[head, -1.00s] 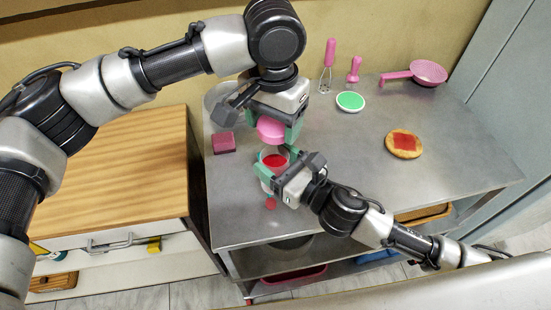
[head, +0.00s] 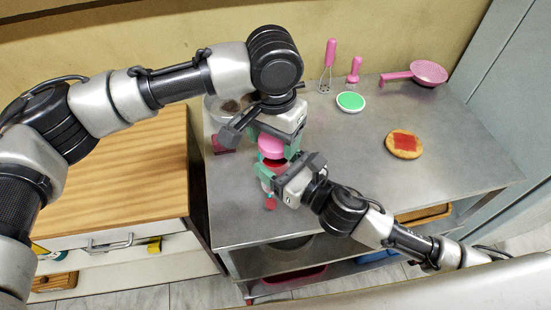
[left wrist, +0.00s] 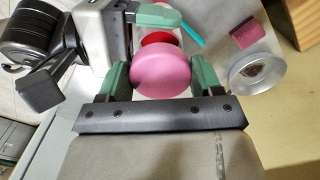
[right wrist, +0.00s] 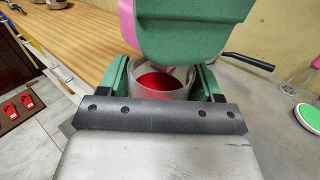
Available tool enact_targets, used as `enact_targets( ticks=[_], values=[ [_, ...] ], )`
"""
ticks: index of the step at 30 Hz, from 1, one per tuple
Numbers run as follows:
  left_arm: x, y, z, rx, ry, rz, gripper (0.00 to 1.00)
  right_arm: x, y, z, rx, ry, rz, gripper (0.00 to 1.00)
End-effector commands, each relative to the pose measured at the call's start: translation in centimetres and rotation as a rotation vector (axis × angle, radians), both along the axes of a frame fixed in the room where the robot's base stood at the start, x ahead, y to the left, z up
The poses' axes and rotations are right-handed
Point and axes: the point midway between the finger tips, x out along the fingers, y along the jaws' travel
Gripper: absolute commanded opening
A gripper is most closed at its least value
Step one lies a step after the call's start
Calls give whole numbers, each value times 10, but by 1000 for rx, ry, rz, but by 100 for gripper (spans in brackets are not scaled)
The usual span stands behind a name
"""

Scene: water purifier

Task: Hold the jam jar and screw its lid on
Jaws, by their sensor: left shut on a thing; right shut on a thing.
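The pink lid (head: 271,147) is in my left gripper (head: 272,143), which is shut on its sides. The lid's round pink face shows in the left wrist view (left wrist: 160,70). My right gripper (head: 275,172) is shut on the jam jar (head: 266,174), a clear jar with red jam inside. The jar's open mouth and red jam show in the right wrist view (right wrist: 162,84). The lid is above the jar, slightly toward the back, and looks apart from it in the right wrist view. Part of the jar is hidden by my right gripper.
A pink block (head: 222,143) and a metal bowl (head: 228,106) are behind and left of the grippers. A round toast with red topping (head: 404,144), a green-topped dish (head: 351,101) and a pink strainer (head: 428,73) are right. The steel table (head: 345,150) is clear between.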

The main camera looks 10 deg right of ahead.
Motion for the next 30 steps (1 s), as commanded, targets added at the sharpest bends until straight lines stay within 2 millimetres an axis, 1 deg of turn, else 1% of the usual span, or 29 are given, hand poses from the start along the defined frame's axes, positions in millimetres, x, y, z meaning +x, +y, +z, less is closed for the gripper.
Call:
enact_targets(
  ticks=[15,25,30],
  values=[
    [-1,0,1,0,-1,0,40,0,0,1,1,-2,0,22],
    [-1,1,-15,1,0,0,40,0,0,1,1,-2,0,22],
    [-1,1,-17,1,-2,0,40,0,0,1,1,-2,0,22]
  ],
)
